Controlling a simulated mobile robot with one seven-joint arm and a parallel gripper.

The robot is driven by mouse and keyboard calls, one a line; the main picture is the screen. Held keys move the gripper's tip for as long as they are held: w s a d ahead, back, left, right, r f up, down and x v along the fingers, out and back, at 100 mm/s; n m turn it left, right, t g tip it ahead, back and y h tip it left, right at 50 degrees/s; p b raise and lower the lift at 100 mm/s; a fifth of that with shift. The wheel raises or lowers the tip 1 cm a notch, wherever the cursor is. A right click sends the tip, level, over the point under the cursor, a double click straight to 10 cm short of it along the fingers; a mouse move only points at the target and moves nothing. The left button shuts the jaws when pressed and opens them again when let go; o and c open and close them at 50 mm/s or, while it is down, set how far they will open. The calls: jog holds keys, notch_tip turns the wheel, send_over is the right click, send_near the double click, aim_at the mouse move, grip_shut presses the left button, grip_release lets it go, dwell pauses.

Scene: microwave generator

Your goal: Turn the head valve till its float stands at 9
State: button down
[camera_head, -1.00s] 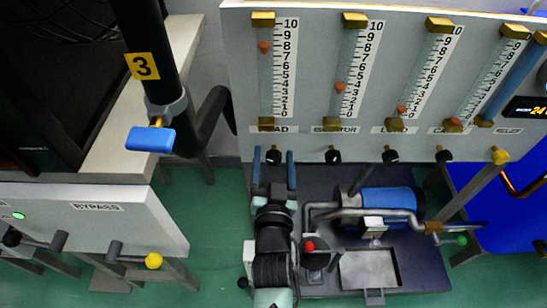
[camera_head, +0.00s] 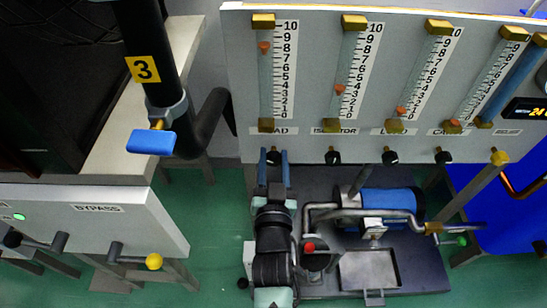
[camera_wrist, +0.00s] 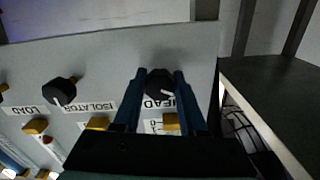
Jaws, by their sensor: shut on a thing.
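The head valve is a black round knob (camera_head: 273,157) under the leftmost gauge, whose label reads partly "AD" in the head view and "HEAD" in the wrist view. My gripper (camera_head: 273,160) has its two blue fingers on either side of this knob and is shut on it. The wrist view shows the knob (camera_wrist: 160,83) with a pale pointer mark between the fingertips. The orange float (camera_head: 264,47) in the head gauge tube (camera_head: 265,80) stands near 8 on its scale.
The isolator knob (camera_head: 332,157) sits close to the right, with more black knobs beyond it. Left stand a black pipe with a blue handle (camera_head: 150,142) and the bypass panel (camera_head: 110,225). A blue-bodied pump (camera_head: 390,202) with pipes lies below the gauges.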

jog(key=shift+n, duration=0.4)
jog(key=shift+c, duration=2.3)
grip_release()
jog(key=shift+s, duration=0.1)
jog(key=s+p, duration=0.2)
jog(key=s, duration=1)
jog(key=shift+s, duration=0.4)
